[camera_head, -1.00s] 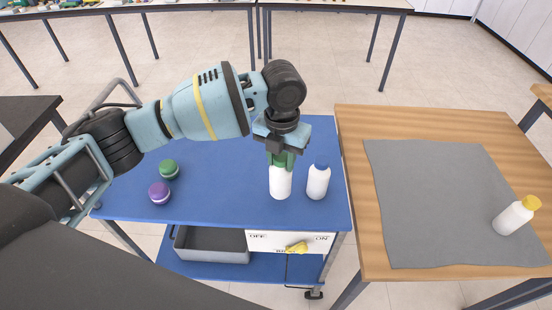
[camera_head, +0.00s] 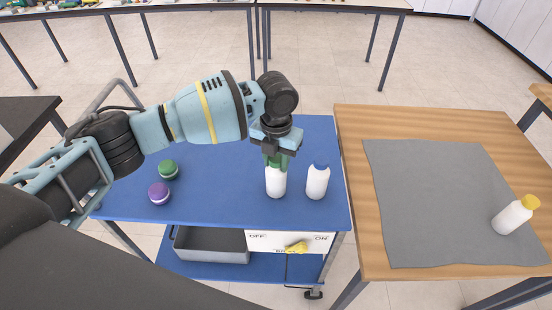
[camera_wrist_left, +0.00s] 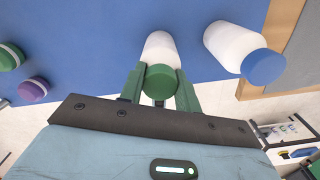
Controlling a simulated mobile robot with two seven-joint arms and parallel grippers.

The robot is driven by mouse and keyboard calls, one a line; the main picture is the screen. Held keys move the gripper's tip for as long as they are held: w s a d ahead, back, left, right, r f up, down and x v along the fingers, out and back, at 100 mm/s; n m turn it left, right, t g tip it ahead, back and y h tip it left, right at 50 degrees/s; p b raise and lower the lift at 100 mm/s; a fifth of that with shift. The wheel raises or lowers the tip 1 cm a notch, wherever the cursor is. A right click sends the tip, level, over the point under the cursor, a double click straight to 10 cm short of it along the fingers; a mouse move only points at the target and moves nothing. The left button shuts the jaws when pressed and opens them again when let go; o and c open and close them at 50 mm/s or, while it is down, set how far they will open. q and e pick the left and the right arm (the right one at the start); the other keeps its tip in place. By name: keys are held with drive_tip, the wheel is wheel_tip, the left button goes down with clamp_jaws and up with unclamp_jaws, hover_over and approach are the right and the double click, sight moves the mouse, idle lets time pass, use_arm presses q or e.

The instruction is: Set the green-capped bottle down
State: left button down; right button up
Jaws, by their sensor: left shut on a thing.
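The green-capped bottle (camera_head: 276,182) is white and upright at the front of the blue cart top (camera_head: 225,180). My left gripper (camera_head: 277,160) points down and is shut on it around the cap. In the left wrist view the green cap (camera_wrist_left: 162,82) sits between the two green fingers, with the white body (camera_wrist_left: 160,48) beyond. I cannot tell whether the bottle's base touches the cart top. My right gripper is not in view.
A blue-capped white bottle (camera_head: 317,183) stands just right of the held one. Green (camera_head: 168,168) and purple (camera_head: 159,192) round items sit left on the cart. A yellow-capped bottle (camera_head: 513,217) is on the grey mat (camera_head: 430,200) of the wooden table.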

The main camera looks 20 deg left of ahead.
use_arm(q)
drive_tip(key=shift+f, duration=0.2)
drive_tip(key=c, duration=1)
unclamp_jaws()
wheel_tip(320, 180, up, 12)
drive_tip(key=shift+r, duration=0.2)
